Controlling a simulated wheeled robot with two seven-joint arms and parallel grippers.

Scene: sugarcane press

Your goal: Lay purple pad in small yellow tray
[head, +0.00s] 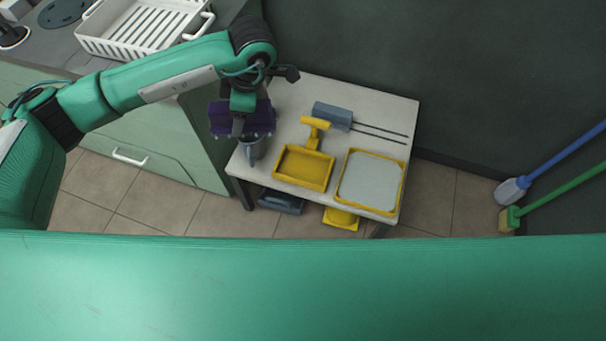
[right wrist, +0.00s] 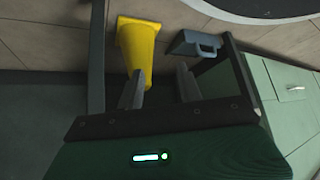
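A larger yellow-rimmed tray (head: 401,186) with a grey surface sits right of the small one. A yellow-handled tool (head: 315,124) and a blue-grey block with two rods (head: 332,115) lie behind. A white rack (head: 145,36) stands on the counter.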

